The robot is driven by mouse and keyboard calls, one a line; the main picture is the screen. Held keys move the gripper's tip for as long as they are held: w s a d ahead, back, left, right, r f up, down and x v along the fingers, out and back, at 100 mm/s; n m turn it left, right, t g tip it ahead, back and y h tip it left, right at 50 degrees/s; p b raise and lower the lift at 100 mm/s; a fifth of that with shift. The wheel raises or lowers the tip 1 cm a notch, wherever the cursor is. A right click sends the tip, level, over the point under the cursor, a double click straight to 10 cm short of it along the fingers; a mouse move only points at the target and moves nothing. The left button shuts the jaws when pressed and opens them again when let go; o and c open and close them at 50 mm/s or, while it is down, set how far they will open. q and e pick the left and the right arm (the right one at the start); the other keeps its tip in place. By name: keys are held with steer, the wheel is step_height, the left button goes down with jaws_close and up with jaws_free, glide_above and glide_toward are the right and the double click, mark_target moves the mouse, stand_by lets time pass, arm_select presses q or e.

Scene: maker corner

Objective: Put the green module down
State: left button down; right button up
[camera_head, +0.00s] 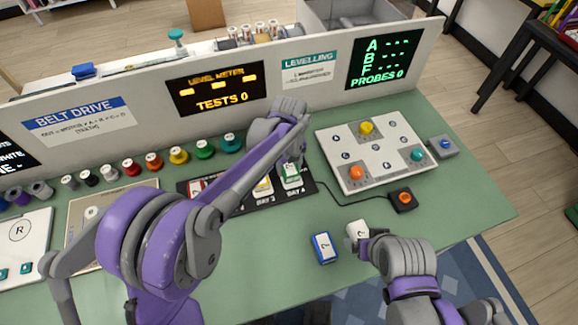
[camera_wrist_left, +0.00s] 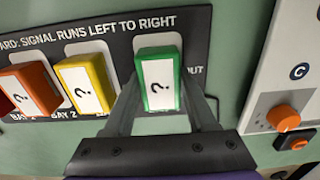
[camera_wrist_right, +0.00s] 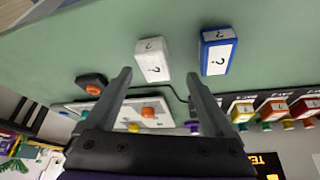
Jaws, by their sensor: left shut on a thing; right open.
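The green module (camera_head: 290,175) is at the right-end bay of the dark signal board (camera_wrist_left: 120,45), with a white "?" label on its top. My left gripper has its fingers on both sides of the green module, which also shows in the left wrist view (camera_wrist_left: 158,82), and is shut on it. The module looks upright over its bay; whether it is fully seated I cannot tell. My right gripper (camera_wrist_right: 158,88) is open and empty at the front right, with a white module (camera_wrist_right: 153,60) beyond its fingertips.
A yellow module (camera_wrist_left: 85,85) and an orange one (camera_wrist_left: 30,90) stand in the neighbouring bays. A blue module (camera_head: 323,247) lies left of the white one. A white panel with coloured knobs (camera_head: 390,150) and an orange button box (camera_head: 402,200) stand to the right.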

mark_target(289, 166)
arm_select(q)
steer(key=shift+c, duration=1)
jaws_free()
steer(key=shift+f, duration=0.1)
step_height(289, 166, up, 12)
steer(key=p, duration=0.1)
steer(key=s+a+r+n+t, duration=0.1)
steer(key=s+a+n+t, duration=0.1)
steer(key=s+a+n, duration=1.1)
steer(key=s+a+f+n+t, duration=0.1)
steer(key=s+a+f+n, duration=0.1)
steer(key=s+n, duration=0.3)
steer(key=s+a+f+n+t, duration=0.2)
steer(key=s+f+n, duration=0.2)
steer(key=n, duration=1)
steer(key=shift+s+a+f, duration=0.2)
steer(key=shift+s+a, duration=0.15)
steer(key=shift+s, duration=0.65)
